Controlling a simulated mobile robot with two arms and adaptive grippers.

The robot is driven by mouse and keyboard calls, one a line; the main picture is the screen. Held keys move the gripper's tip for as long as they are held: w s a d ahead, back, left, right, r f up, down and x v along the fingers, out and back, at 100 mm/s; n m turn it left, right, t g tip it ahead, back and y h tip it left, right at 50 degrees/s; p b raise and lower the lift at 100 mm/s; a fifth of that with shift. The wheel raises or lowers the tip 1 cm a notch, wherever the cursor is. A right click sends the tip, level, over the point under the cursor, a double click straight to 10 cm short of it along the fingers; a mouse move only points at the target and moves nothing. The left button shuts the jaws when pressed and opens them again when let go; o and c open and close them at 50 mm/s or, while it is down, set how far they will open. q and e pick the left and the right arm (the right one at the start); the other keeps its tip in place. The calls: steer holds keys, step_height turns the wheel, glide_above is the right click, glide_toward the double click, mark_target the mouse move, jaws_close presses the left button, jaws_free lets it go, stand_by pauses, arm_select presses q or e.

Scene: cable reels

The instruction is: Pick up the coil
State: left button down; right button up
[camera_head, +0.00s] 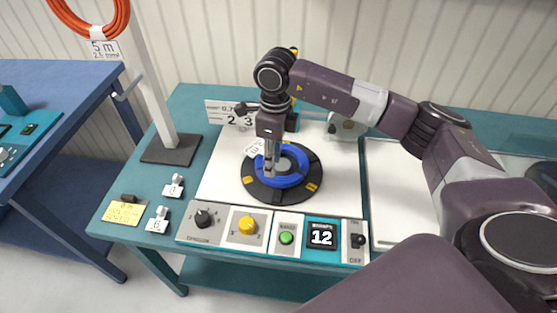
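A blue coil (290,182) lies flat on a round black turntable (268,195) with yellow marks, on the white panel of the teal bench. My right gripper (270,168) comes down from above, with its fingers at the left side of the coil's ring. The fingers overlap the coil in the picture. From this angle I cannot tell whether they are closed on it or apart. An orange coil (119,25) hangs on a post at the top left, with a "5 m" label. My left gripper is not in view.
Small white labelled clips (158,220) and a yellow note (124,212) lie at left. A post (155,95) stands behind them.

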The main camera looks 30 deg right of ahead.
mark_target(278, 179)
steer(key=shift+d+h, duration=0.3)
steer(key=shift+d, duration=0.35)
steer(key=shift+d+f, duration=0.1)
steer(key=shift+f, duration=0.25)
steer(key=f+p, duration=0.2)
steer(key=f, duration=0.1)
steer(key=f+p, duration=0.1)
steer(key=f, duration=0.1)
steer(key=shift+s+f, duration=0.25)
steer(key=shift+s, duration=0.05)
steer(key=shift+f, duration=0.6)
jaws_close()
steer(key=shift+w, duration=0.1)
